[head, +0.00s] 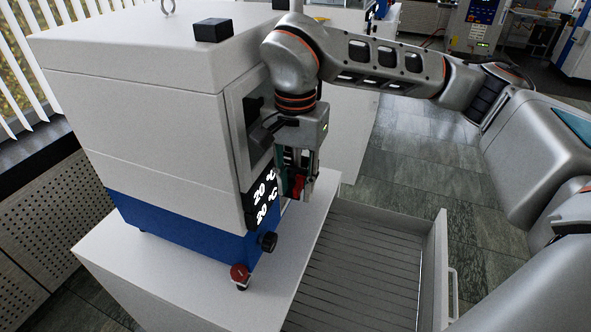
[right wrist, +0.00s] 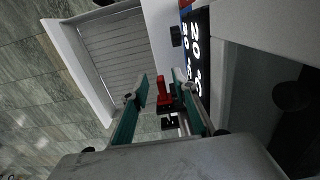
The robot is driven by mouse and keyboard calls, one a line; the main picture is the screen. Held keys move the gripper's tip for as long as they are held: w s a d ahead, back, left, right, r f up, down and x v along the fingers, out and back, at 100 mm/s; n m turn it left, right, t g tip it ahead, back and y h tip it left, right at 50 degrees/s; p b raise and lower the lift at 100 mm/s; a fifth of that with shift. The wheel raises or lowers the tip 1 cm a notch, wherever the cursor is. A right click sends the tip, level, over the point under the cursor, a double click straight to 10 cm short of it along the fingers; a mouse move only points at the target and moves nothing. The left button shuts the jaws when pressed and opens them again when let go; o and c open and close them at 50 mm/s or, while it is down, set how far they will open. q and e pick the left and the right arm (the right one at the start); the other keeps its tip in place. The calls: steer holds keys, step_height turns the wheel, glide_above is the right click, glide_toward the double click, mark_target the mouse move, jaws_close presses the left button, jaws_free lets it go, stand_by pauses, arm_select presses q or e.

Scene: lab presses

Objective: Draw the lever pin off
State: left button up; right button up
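The press (head: 140,110) is a large white cabinet with a blue base and a lit display reading 20 °C twice. A red piece (head: 298,186), perhaps the lever pin, shows at its front, partly hidden by my right gripper (head: 300,178). In the right wrist view, the red piece (right wrist: 164,90) with dark parts below it lies between the two teal fingers of my right gripper (right wrist: 160,78). The fingers stand apart, with a gap visible at the left; contact on the right is unclear. My left gripper is out of view.
An open, slatted drawer (head: 360,262) extends below and right. The tiled floor (head: 415,150) beyond is clear.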

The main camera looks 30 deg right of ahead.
steer(key=shift+f, duration=0.35)
jaws_close()
steer(key=s+a, duration=0.4)
steer(key=a, duration=0.1)
steer(key=shift+s+a+f, duration=0.15)
steer(key=shift+s+f, duration=0.05)
steer(key=shift+s, duration=0.15)
stand_by(0.8)
stand_by(0.4)
